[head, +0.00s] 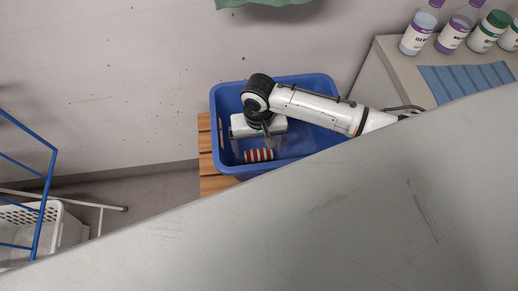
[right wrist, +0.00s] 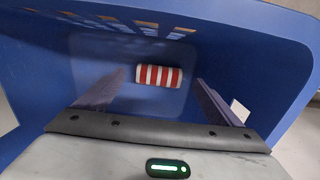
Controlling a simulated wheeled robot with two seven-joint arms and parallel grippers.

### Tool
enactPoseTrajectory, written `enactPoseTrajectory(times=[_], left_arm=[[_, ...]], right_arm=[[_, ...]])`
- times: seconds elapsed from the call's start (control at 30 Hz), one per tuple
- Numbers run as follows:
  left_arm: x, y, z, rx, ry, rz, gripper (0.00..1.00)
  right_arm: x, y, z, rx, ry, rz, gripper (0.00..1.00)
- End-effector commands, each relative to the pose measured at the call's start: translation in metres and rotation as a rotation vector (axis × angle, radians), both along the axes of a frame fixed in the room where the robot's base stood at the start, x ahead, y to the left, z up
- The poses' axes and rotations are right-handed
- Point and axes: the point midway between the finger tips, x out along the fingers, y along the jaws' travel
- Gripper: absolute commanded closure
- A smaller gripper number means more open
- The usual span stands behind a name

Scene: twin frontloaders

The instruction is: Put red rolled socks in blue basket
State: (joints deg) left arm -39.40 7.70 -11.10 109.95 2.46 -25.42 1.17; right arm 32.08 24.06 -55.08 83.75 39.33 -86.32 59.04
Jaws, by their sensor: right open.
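The red-and-white striped rolled socks (head: 259,155) lie on the floor of the blue basket (head: 318,82). In the right wrist view the socks (right wrist: 159,75) lie on the basket (right wrist: 35,60) floor, beyond and between my fingers. My right gripper (head: 266,140) is inside the basket, just above the socks. In the right wrist view its two fingers (right wrist: 158,95) are spread wide with nothing between them. The socks look apart from both fingers. My left gripper is not in view.
The basket stands on a slatted wooden surface (head: 208,160) by the wall. A counter at the upper right holds several bottles (head: 418,34) and a blue folded cloth (head: 465,80). A white basket (head: 40,225) and blue rack (head: 45,195) stand at left. A large grey surface fills the lower foreground.

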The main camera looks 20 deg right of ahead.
Motion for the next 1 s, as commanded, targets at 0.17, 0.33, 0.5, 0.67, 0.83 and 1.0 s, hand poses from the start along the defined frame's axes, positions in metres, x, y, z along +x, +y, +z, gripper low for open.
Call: enactPoseTrajectory(times=[0.17, 0.33, 0.5, 0.67, 0.83, 1.0], left_arm=[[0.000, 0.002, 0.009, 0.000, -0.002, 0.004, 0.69], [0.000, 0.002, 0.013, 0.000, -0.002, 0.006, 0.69], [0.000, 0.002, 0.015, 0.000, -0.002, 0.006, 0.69], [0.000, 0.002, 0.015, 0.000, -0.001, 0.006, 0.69], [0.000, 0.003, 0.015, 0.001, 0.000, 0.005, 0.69], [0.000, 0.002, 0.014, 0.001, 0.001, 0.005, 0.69]], right_arm=[[0.001, 0.000, 0.046, 0.002, -0.004, 0.000, 0.12], [0.001, 0.000, 0.079, 0.001, -0.003, 0.000, 0.12], [0.001, 0.000, 0.100, 0.001, -0.001, -0.001, 0.12], [0.000, 0.000, 0.106, 0.000, 0.000, -0.001, 0.12], [0.000, 0.000, 0.106, 0.000, 0.001, -0.001, 0.12], [0.000, 0.000, 0.105, 0.000, 0.000, -0.001, 0.12]])
